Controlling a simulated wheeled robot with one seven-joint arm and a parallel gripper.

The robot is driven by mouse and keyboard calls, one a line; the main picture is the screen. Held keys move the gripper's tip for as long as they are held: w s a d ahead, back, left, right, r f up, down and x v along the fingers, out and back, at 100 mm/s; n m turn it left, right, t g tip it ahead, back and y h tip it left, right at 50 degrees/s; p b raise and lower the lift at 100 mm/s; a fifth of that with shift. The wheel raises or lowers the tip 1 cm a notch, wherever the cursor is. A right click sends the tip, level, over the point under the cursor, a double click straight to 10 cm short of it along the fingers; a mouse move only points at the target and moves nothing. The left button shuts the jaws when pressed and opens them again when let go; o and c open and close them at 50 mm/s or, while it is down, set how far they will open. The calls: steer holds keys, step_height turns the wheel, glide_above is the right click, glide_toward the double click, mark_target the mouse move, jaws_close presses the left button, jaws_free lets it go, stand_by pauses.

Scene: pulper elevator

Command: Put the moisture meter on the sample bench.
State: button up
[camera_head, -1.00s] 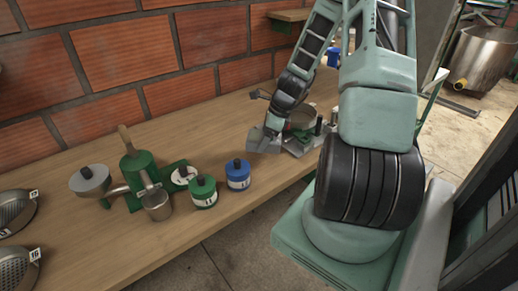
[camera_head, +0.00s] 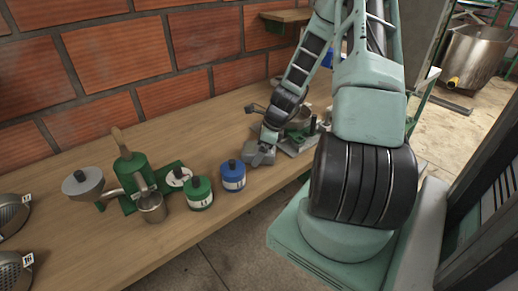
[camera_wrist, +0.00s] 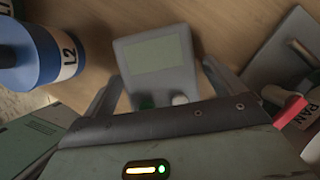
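The moisture meter is a light grey box with a pale green screen and a green and a white button. It fills the middle of the wrist view (camera_wrist: 155,55), its lower end hidden by my gripper body. My gripper (camera_wrist: 162,68) has one finger along each side of it and appears shut on it; the right-hand contact is unclear. In the head view the meter (camera_head: 259,154) is at my gripper's tip, low over the wooden sample bench (camera_head: 100,245), right of the blue canister. I cannot tell whether it touches the wood.
A blue canister (camera_head: 232,176) marked L2 and a green canister (camera_head: 199,193) stand close left of the meter. A green hand-cranked device (camera_head: 130,172) is farther left. A grey plate with a device (camera_head: 300,135) lies close right. A brick wall (camera_head: 110,60) backs the bench.

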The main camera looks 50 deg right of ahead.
steer(key=shift+r, duration=0.1)
steer(key=v, duration=1.2)
steer(key=w+a+r+n+g, duration=0.1)
steer(key=a+r+n+g, duration=0.15)
steer(key=a+n, duration=0.9)
steer(key=w+a+r+n+g, duration=0.1)
steer(key=w+a+r+n, duration=0.15)
steer(key=a+n, duration=0.9)
steer(key=s+a+r+n+h, duration=0.1)
steer(key=s+a+r+n, duration=0.1)
steer(key=s+a+n, duration=0.5)
steer(key=s+a+r+n, duration=0.2)
steer(key=s+a+n, duration=0.5)
steer(key=a, duration=0.6)
steer(key=shift+s+a+n+h, duration=0.3)
steer(key=shift+s+h, duration=0.1)
steer(key=shift+s, duration=0.8)
steer(key=shift+r+g, duration=0.1)
steer(key=shift+g, duration=0.15)
